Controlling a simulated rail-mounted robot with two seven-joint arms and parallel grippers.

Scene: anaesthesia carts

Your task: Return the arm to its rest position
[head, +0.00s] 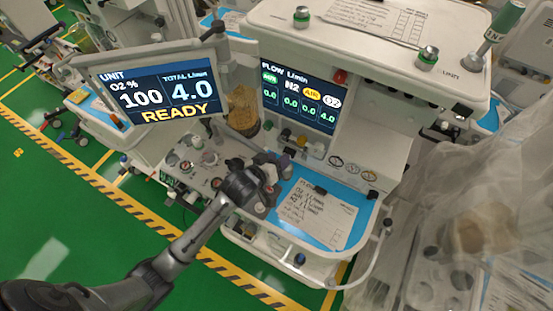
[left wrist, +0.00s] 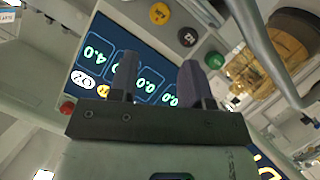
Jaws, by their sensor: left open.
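My left arm comes in from the lower left in the head view, and my left gripper (head: 268,172) is over the cart's work surface, in front of the flow panel. In the left wrist view its two fingers (left wrist: 158,80) stand apart with nothing between them, so it is open and empty. Beyond the fingers is the flow display (left wrist: 95,55), upside down in that view; it also shows in the head view (head: 300,96). I cannot tell from these views whether the fingertips touch anything. My right gripper is not in view.
A screen reading READY (head: 160,90) stands left of the gripper. A clipboard with a written sheet (head: 318,213) lies on the blue mat to its right. An amber canister (head: 243,108) is behind. Clear plastic sheeting (head: 480,200) covers things at right. Green floor (head: 60,220) is open at left.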

